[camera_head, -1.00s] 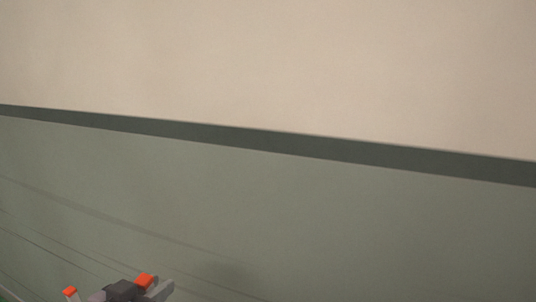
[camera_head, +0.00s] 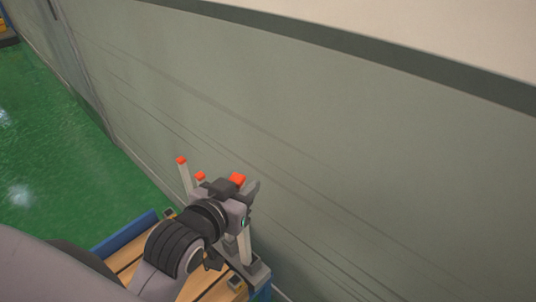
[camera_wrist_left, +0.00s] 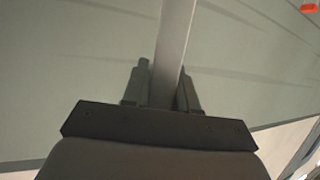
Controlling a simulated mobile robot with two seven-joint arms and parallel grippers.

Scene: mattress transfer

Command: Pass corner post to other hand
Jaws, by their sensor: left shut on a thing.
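A corner post with an orange cap (camera_head: 237,180) stands at the near corner of a wooden platform. Its pale shaft shows below my left gripper (camera_head: 246,192). In the left wrist view, the grey post shaft (camera_wrist_left: 175,40) runs between the two dark fingers of the left gripper (camera_wrist_left: 164,85), which is shut on it. The post's foot meets a grey corner fitting; I cannot tell whether it is seated or just in front of it. My right gripper is not in view.
Two more orange-tipped posts (camera_head: 183,175) (camera_head: 200,177) stand beyond the gripper. The slatted wooden platform (camera_head: 128,262) has a blue edge (camera_head: 124,232). A grey-green wall (camera_head: 350,170) rises close behind the posts. Green floor (camera_head: 50,130) is open at left.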

